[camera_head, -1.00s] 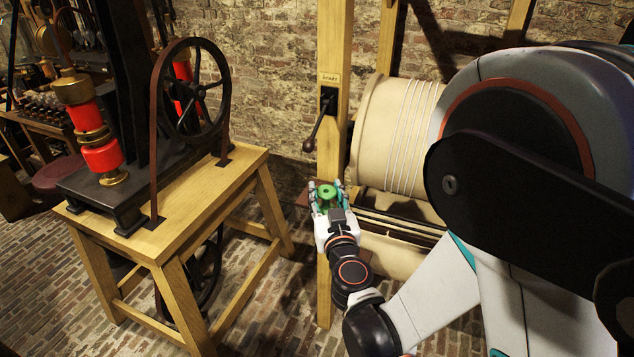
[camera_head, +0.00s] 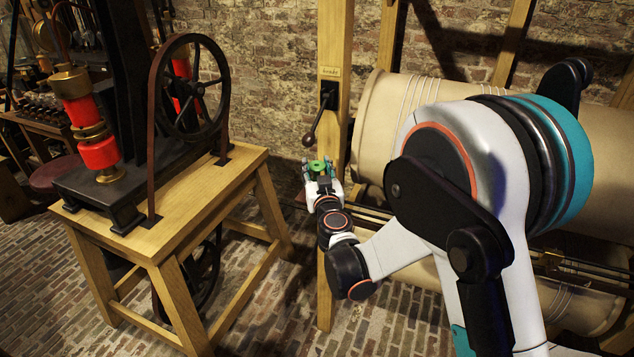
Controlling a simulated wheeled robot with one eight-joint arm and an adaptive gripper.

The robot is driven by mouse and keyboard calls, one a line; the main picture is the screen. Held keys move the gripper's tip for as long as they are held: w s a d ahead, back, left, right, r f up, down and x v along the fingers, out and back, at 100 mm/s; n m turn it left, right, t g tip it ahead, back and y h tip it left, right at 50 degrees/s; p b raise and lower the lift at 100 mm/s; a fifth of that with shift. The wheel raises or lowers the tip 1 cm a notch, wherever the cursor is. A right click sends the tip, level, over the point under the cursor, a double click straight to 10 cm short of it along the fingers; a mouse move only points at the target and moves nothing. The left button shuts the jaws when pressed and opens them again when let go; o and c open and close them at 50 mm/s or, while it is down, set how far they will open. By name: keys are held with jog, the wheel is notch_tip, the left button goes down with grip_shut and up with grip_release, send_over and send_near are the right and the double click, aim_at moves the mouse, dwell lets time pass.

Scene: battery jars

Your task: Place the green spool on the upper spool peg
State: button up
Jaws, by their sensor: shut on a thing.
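My gripper (camera_head: 323,178) is shut on the green spool (camera_head: 317,166). The spool's round top flange and its centre hole show between the fingers. It is held in the air in front of the wooden post (camera_head: 333,100), below the dark lever. I cannot make out an upper spool peg in this view. The lower part of the spool is hidden by the fingers.
A black lever (camera_head: 320,118) with a small label above it is fixed to the post. A wooden bench (camera_head: 185,225) bears a machine with a black wheel (camera_head: 196,85). Brick floor is open between bench and post.

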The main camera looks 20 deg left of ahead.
jog(key=shift+f+b, duration=0.55)
jog(key=shift+f, duration=1.1)
jog(key=shift+f, duration=0.1)
jog(key=o, duration=0.9)
jog(key=shift+r, duration=0.2)
jog(key=shift+b+v, duration=0.35)
jog(key=shift+v, duration=5.65)
